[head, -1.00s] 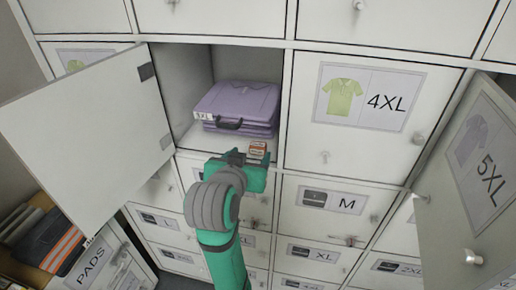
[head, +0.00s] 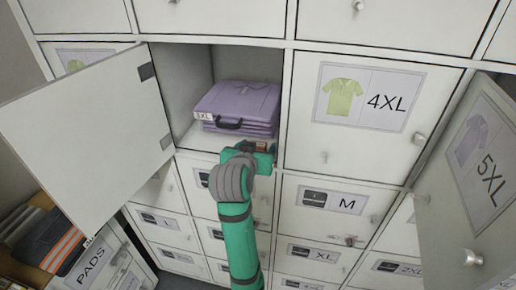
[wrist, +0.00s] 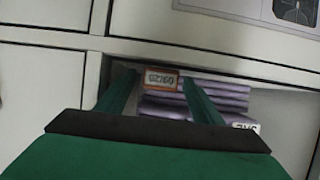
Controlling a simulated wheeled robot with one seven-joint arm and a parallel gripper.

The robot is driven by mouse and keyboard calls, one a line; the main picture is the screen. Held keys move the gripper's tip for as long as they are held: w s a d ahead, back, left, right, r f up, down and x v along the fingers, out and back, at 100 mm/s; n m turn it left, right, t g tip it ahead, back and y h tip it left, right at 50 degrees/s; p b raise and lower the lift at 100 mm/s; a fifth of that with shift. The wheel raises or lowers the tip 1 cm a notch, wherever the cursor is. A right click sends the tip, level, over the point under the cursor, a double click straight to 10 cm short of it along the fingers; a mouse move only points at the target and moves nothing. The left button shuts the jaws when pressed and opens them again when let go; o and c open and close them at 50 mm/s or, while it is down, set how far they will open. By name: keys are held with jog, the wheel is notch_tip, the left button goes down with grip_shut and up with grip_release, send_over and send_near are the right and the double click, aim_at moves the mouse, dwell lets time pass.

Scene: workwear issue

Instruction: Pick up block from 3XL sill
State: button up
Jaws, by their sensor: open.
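The block (head: 262,146) is a small piece with an orange-edged label, on the front sill of the open locker, right of centre. My gripper (head: 252,150) is at the locker opening and partly hides the block in the head view. In the wrist view the block (wrist: 162,79) shows its printed label upside down between the two green fingers of my gripper (wrist: 158,85). The fingers are apart, and I cannot tell whether either touches the block. Folded purple shirts (head: 238,100) with a 3XL tag (head: 204,116) lie behind it.
The locker's door (head: 90,130) hangs open at the left. A closed 4XL door (head: 365,100) is at the right, and an open 5XL door (head: 475,170) stands further right.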

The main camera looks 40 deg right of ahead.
jog(key=c, duration=1.1)
jog(key=shift+r, duration=0.15)
